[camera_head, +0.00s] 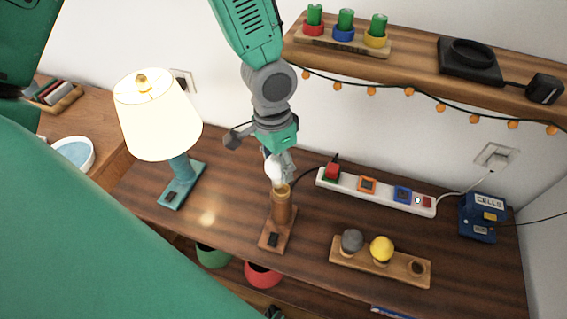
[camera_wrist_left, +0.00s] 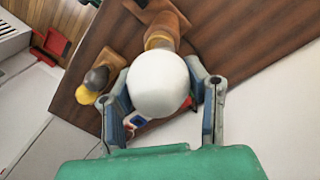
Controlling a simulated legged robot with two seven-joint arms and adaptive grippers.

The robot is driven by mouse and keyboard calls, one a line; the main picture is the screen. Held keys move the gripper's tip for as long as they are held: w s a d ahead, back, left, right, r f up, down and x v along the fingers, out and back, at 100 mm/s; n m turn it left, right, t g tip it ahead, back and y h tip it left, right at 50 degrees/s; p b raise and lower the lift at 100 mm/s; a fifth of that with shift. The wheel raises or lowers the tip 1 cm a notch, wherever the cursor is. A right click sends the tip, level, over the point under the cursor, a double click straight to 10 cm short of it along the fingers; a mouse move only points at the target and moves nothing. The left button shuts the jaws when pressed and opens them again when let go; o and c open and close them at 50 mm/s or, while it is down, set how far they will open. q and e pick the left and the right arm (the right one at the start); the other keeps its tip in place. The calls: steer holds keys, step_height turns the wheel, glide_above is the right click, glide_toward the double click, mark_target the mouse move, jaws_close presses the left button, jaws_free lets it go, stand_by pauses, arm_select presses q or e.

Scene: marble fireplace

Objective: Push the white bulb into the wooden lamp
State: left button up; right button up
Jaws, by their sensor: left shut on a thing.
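My left gripper (camera_head: 281,160) comes down from the top of the head view, shut on the white bulb (camera_head: 274,170). The bulb also shows large between the two fingers in the left wrist view (camera_wrist_left: 160,84). The wooden lamp (camera_head: 281,212) stands upright on its flat base, with a brass-coloured socket at its top. The bulb's lower end is right at the socket's mouth in the head view. I cannot tell whether it touches or has entered. In the wrist view the bulb hides most of the socket, and part of the lamp (camera_wrist_left: 158,37) shows behind it. My right gripper is not in view.
A lit table lamp (camera_head: 158,115) stands to the left. A wooden holder (camera_head: 345,259) with a grey and a yellow bulb stands at the right front. A white power strip (camera_head: 388,194) and a blue cells box (camera_head: 481,217) lie behind. A shelf (camera_head: 420,69) hangs above.

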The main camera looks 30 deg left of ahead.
arm_select(q)
steer(key=shift+a, duration=0.1)
steer(key=shift+d+r, duration=0.2)
steer(key=shift+d, duration=1.25)
steer(key=shift+a+f, duration=0.25)
steer(key=shift+a, duration=0.4)
steer(key=shift+a+f, duration=0.15)
steer(key=shift+f, duration=0.1)
steer(key=shift+d+f+b, duration=0.35)
steer(key=shift+d, duration=0.5)
steer(key=shift+s+a+f, duration=0.1)
steer(key=shift+a+f, duration=0.15)
jaws_close()
steer(key=shift+a+f+b, duration=0.35)
steer(key=shift+f+b, duration=0.05)
steer(key=shift+f, duration=0.2)
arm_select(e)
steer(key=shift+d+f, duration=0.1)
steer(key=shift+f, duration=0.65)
arm_select(q)
steer(key=shift+d+r, duration=0.1)
steer(key=shift+d, duration=0.2)
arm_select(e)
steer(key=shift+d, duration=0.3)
